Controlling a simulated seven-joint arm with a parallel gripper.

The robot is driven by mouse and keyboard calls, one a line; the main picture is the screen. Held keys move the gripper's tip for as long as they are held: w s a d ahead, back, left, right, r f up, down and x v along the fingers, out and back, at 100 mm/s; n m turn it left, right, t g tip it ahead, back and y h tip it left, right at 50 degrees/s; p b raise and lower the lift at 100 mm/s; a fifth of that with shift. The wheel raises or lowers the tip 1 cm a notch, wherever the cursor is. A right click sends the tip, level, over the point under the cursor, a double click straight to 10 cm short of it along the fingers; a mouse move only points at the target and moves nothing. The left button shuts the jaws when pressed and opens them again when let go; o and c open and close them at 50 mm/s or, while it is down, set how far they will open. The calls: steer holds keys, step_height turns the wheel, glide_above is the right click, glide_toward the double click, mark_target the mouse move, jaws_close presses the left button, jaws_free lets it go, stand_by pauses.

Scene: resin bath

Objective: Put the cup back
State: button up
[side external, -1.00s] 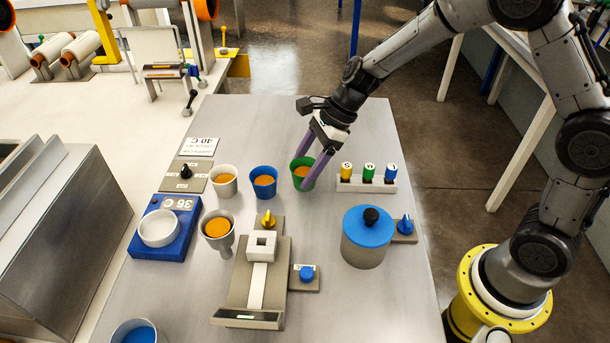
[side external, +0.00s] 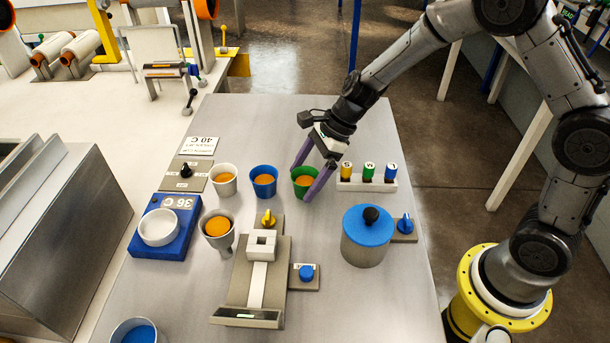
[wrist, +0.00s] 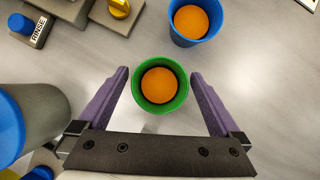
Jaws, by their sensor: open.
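A green cup (side external: 298,187) with orange contents stands upright on the grey table, right of a blue cup (side external: 264,187) and a whitish cup (side external: 224,187) that also hold orange contents. My gripper (side external: 302,184) is open, with its purple fingers on either side of the green cup. In the wrist view, the green cup (wrist: 160,105) sits between the spread fingertips (wrist: 159,76), with a gap on each side. The blue cup (wrist: 192,38) shows beyond it.
A rack of small bottles (side external: 367,184) stands close right of the green cup. A blue-lidded pot (side external: 365,250) is nearer the front right. A funnel-like holder with orange contents (side external: 218,241) and a scale-like device (side external: 258,290) stand front left.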

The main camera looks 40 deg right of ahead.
steer(key=shift+d+r, duration=0.15)
steer(key=shift+r, duration=0.35)
steer(key=v, duration=1)
steer(key=s+d+r+n+t+h, duration=0.1)
steer(key=s+d+r+n+h, duration=0.1)
steer(key=s+n, duration=0.5)
steer(key=s+d+r+n+t+h, duration=0.1)
steer(key=s+d+r+n, duration=0.1)
steer(key=s+n, duration=0.6)
steer(key=s+d+r+n+t+h, duration=0.1)
steer(key=s+d+r+n+h, duration=0.1)
steer(key=s+r+n, duration=0.2)
steer(key=s+n, duration=0.3)
steer(key=s, duration=0.2)
steer(key=shift+s+n+h, duration=0.2)
steer(key=shift+n+h, duration=0.1)
steer(key=shift+d, duration=0.1)
